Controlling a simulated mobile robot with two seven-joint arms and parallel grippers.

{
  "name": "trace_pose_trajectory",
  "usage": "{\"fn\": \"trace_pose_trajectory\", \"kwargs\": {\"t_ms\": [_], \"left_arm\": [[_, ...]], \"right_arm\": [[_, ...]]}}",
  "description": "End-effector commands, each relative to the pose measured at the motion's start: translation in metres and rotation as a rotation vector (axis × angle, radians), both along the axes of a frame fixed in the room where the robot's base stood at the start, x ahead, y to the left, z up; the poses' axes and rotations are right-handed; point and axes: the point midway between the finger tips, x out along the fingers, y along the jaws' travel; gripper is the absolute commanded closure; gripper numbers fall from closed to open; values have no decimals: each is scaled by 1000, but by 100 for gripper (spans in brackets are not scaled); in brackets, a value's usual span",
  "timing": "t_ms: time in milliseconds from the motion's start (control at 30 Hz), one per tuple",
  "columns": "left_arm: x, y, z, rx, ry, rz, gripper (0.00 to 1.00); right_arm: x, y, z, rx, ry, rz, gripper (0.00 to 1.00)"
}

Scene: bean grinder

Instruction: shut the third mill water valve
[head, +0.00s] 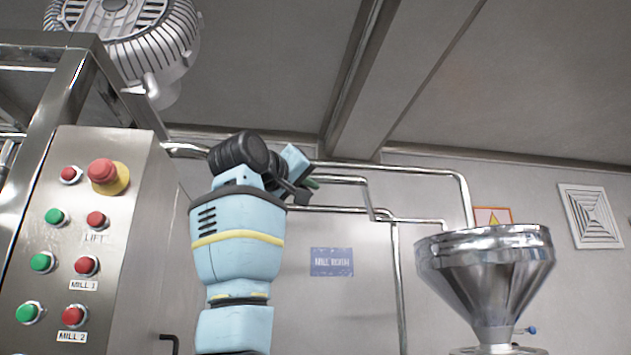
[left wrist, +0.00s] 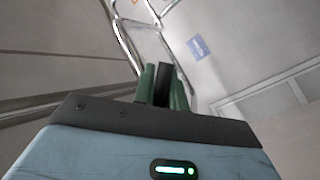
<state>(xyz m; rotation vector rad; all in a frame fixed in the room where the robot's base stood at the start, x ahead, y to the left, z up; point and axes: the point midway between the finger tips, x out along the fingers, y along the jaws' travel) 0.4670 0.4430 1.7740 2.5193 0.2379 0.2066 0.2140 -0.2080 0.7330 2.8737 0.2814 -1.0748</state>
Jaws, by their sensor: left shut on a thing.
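My left gripper (head: 308,185) is raised in front of the back wall, by the metal pipes in the head view, mostly hidden behind my own wrist. In the left wrist view its green fingers (left wrist: 163,88) are shut on a dark, narrow piece (left wrist: 164,78) between them. The piece looks like a handle, but I cannot tell for sure that it is the third mill water valve. Metal pipes (left wrist: 130,45) run just beyond the fingers. My right gripper is not in view.
A steel control panel (head: 95,215) with red and green buttons stands at the left, below a large motor (head: 130,35). A steel hopper (head: 485,265) stands at the right, with a small blue-handled part (head: 531,330) beside its base. A blue sign (head: 332,262) hangs on the wall.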

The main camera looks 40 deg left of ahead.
Motion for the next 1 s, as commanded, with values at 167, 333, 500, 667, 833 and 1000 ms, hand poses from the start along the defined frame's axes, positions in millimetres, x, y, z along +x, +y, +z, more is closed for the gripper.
{"fn": "trace_pose_trajectory", "kwargs": {"t_ms": [167,333,500,667,833,1000], "left_arm": [[-6,6,-7,99,124,-2,100],[-13,11,-13,201,251,-4,100],[-20,17,-18,300,375,-3,100],[-25,21,-21,366,456,-3,100],[-28,24,-22,412,514,-2,100],[-31,26,-23,445,554,-2,100]], "right_arm": [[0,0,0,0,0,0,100],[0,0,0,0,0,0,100],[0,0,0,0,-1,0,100],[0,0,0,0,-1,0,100],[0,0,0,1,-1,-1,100],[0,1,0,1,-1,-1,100]]}}
